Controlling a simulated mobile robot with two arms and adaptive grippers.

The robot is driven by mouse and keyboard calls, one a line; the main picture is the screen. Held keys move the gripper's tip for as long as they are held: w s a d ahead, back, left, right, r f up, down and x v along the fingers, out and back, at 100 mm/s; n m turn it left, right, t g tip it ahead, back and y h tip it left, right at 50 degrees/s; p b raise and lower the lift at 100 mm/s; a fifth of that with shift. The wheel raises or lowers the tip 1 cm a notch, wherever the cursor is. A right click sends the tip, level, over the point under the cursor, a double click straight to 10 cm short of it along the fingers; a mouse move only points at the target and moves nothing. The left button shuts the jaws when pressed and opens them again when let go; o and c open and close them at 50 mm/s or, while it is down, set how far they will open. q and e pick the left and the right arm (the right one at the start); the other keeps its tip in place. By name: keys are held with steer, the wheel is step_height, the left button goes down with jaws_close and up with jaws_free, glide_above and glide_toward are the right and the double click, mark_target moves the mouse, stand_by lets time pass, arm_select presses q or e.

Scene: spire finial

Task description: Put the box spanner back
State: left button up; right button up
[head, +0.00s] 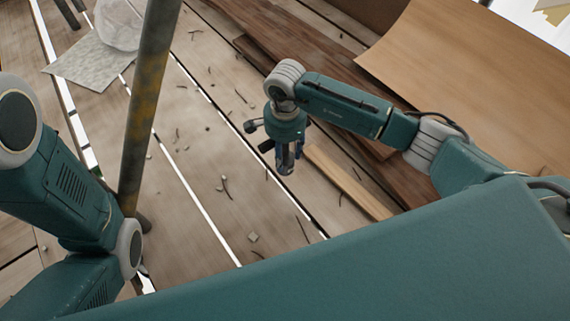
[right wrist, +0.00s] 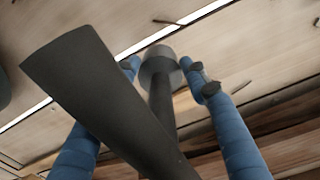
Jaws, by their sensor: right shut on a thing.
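My right gripper (head: 287,165) points down over the plank floor in the middle of the head view. In the right wrist view its two blue fingers (right wrist: 160,72) close around a dark grey tool, which I take to be the box spanner (right wrist: 160,98). The tool has a round, thicker end between the fingertips and a thin shaft. A broad dark bar crosses close to the camera and hides part of the left finger. In the head view the fingers mostly hide the tool. My left arm shows at the left, but its gripper is not visible.
A rusty pole (head: 150,105) stands at the left beside my left arm. A grey sheet (head: 88,62) and a pale translucent bag (head: 118,25) lie at upper left. Brown boards (head: 300,50) and a light board (head: 348,183) lie near the right gripper. Gaps and debris mark the planks (head: 195,170).

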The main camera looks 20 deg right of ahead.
mark_target(285, 162)
steer(key=shift+f+b, duration=1.15)
steer(key=shift+f, duration=0.85)
steer(key=shift+f, duration=0.2)
steer(key=o, duration=1.2)
steer(key=shift+o, duration=0.2)
steer(key=shift+r, duration=0.15)
